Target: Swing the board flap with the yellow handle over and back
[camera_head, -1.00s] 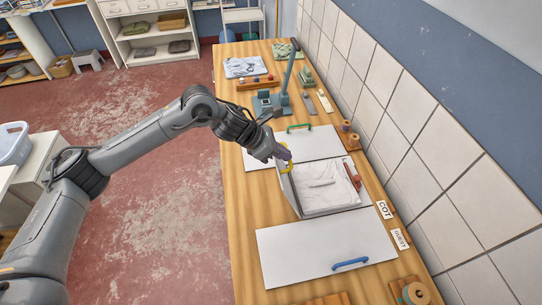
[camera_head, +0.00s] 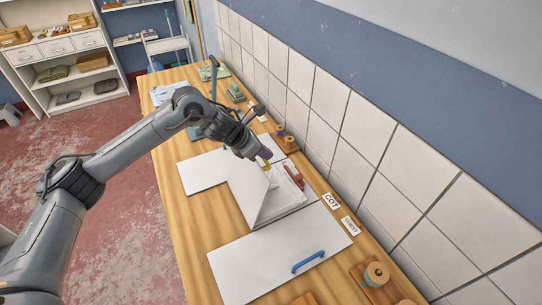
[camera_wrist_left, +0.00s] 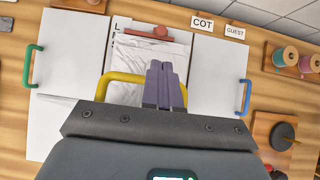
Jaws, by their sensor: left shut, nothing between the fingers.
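The white board flap (camera_head: 246,190) stands tilted up in the head view, leaning over the board with the creased white sheet (camera_head: 285,196). Its yellow handle (camera_head: 267,166) is at the raised edge, partly hidden by my left gripper (camera_head: 264,157). In the left wrist view the yellow handle (camera_wrist_left: 121,77) runs behind and to both sides of my shut fingers (camera_wrist_left: 165,84). The fingers are at the handle with nothing between them; whether they touch it is unclear. My right gripper is not in view.
A flat white panel with a blue handle (camera_head: 308,262) lies nearer, and another with a green handle (camera_wrist_left: 33,66) lies on the far side. COT (camera_head: 331,201) and GUEST (camera_head: 350,226) labels and spools (camera_head: 376,274) line the tiled wall side of the wooden table.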

